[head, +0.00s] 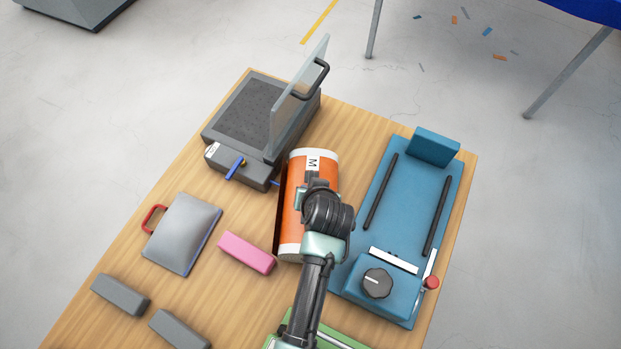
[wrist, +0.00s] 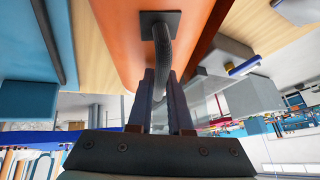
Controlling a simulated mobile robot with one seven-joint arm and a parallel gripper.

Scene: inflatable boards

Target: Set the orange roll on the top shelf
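The orange roll (head: 292,215) has white ends and an "M" label, and sits at the middle of the wooden table between a grey machine and a blue device. Its orange side (wrist: 115,40) fills the upper middle of the wrist view, with a black curved strap handle (wrist: 162,50). My gripper (wrist: 161,78) has its fingers close together on either side of this handle and looks shut on it. In the head view my arm hides the gripper and part of the roll. I cannot tell whether the roll touches the table. No shelf is clearly in view.
The grey machine (head: 245,115) with a raised clear lid (head: 298,100) stands close at the roll's left. The blue device (head: 405,200) is close at its right. A pink block (head: 247,252), a grey plate (head: 182,235) and grey blocks (head: 120,294) lie on the table (head: 225,205).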

